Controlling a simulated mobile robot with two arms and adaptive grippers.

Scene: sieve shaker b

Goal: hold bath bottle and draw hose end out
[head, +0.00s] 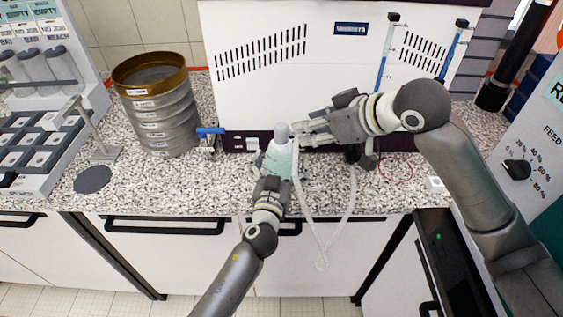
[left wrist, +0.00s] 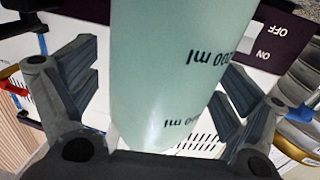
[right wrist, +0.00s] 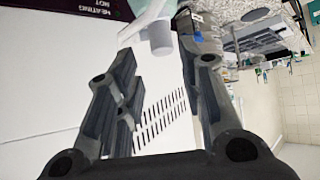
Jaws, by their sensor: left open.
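The bath bottle (head: 279,160) is pale green with a grey neck (head: 282,133) and stands on the counter before the white machine. My left gripper (head: 274,175) is open, its fingers on either side of the bottle. The left wrist view shows the bottle wall (left wrist: 165,75) with ml marks, with gaps to both fingers. My right gripper (head: 302,131) is beside the bottle's neck; its fingers (right wrist: 155,40) are apart, with the neck showing beyond them. The clear hose (head: 321,262) hangs in a loop over the counter's front edge, one side rising near the bottle. Its end is not clear.
A sieve stack (head: 160,112) with a brass top ring stands left, beside a blue-handled valve (head: 210,131). A dark disc (head: 93,179) lies on the speckled counter (head: 135,185). The white machine (head: 290,70) closes off the back.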

